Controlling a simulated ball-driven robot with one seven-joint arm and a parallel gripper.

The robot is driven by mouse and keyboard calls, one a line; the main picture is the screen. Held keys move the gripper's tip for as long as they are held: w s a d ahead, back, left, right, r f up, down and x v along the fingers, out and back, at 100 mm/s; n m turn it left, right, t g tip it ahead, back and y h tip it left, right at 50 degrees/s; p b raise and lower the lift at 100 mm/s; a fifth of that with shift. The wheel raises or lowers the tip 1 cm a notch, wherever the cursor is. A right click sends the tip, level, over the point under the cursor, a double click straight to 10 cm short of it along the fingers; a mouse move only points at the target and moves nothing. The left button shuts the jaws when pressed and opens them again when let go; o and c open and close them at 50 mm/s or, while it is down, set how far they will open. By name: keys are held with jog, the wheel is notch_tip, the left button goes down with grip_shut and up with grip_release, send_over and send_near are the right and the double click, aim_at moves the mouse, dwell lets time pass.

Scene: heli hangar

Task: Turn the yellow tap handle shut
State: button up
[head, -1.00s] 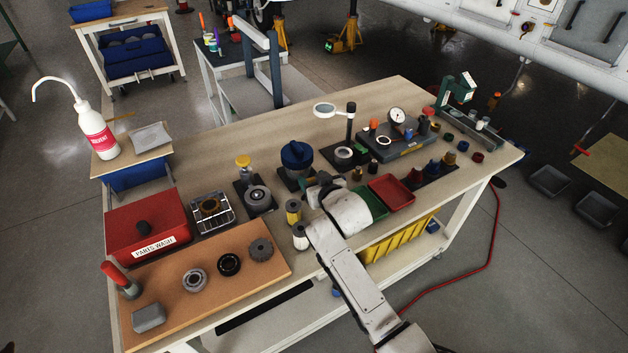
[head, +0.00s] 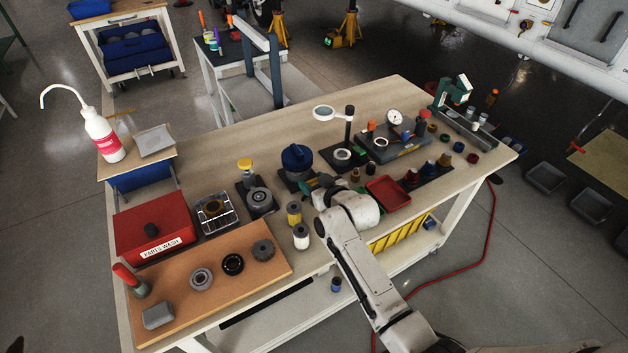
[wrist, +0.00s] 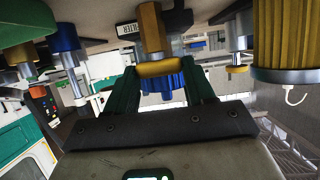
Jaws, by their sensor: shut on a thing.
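In the wrist view, which shows the bench upside down, the yellow tap handle (wrist: 160,68) is a short rounded bar on a brass hexagonal body (wrist: 152,28). My gripper (wrist: 161,72) has its two green fingers closed on the ends of this bar. A blue ribbed cap (wrist: 165,86) shows behind it. In the head view my gripper (head: 316,184) is low over the bench, in front of the blue-capped housing (head: 297,158). My own wrist hides most of the fingers there, and I cannot make out the tap handle in that view.
A yellow cylinder (head: 294,214) and a white one (head: 301,236) stand close left of my wrist. A red tray (head: 388,193) and several small fittings lie to the right. A magnifier stand (head: 349,125) rises behind. The bench's back left (head: 215,150) is clear.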

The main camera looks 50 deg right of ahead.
jog(key=o, duration=1)
jog(key=shift+o, duration=0.2)
jog(key=v, duration=1)
jog(key=shift+s+a, duration=0.2)
jog(key=shift+s, duration=0.15)
jog(key=shift+s, duration=0.1)
